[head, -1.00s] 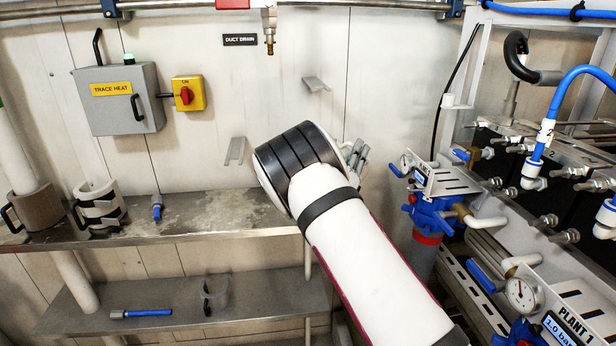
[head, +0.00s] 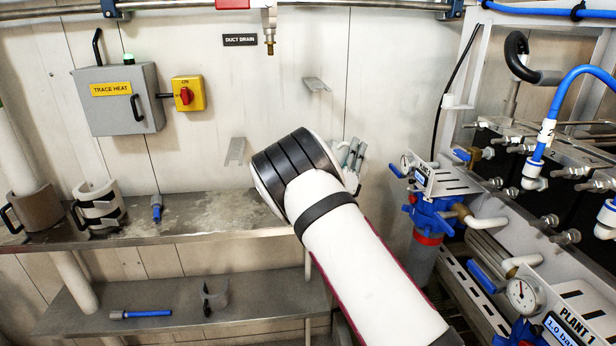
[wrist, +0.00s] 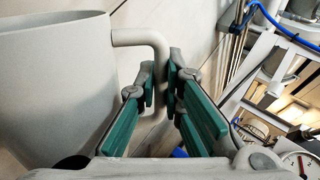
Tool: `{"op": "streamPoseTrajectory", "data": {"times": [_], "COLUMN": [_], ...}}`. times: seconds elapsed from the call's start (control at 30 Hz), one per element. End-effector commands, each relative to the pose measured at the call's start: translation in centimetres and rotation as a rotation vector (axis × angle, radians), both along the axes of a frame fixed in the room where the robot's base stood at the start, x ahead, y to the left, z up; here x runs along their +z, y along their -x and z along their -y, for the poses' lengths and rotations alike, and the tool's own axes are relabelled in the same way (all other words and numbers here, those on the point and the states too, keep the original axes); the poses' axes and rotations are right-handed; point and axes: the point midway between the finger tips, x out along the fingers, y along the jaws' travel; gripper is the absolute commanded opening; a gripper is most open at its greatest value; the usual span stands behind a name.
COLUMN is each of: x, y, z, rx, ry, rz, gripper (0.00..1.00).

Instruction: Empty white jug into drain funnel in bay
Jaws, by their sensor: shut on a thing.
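The jug (wrist: 55,85), pale grey-white, fills the left of the wrist view. Its bent handle (wrist: 135,38) runs from near the rim in between my finger pads. My gripper (wrist: 161,88) is shut on this handle with its green pads. In the head view only a bit of my gripper (head: 354,158) shows past the end of my arm, and the jug is hidden behind the arm. I cannot tell the jug's tilt or what is in it. I cannot make out the drain funnel in either view.
A steel shelf (head: 175,232) with pipe clamps (head: 98,208) runs along the wall at left. A brass nozzle (head: 269,46) hangs beside the DUCT DRAIN sign (head: 240,40). Blue valve gear (head: 430,215) and the PLANT 1 gauge (head: 522,296) crowd the right.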

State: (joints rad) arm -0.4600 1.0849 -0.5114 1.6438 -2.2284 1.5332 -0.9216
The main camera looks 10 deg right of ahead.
Motion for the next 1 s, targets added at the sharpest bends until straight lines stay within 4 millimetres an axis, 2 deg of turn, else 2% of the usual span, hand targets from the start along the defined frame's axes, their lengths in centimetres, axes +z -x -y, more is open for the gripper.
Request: {"op": "streamPoseTrajectory", "data": {"times": [1.0], "x": [1.5], "y": [-0.1], "z": [-1.1], "rx": [-0.004], "ry": [0.139], "rz": [-0.012], "gripper": [0.0]}}
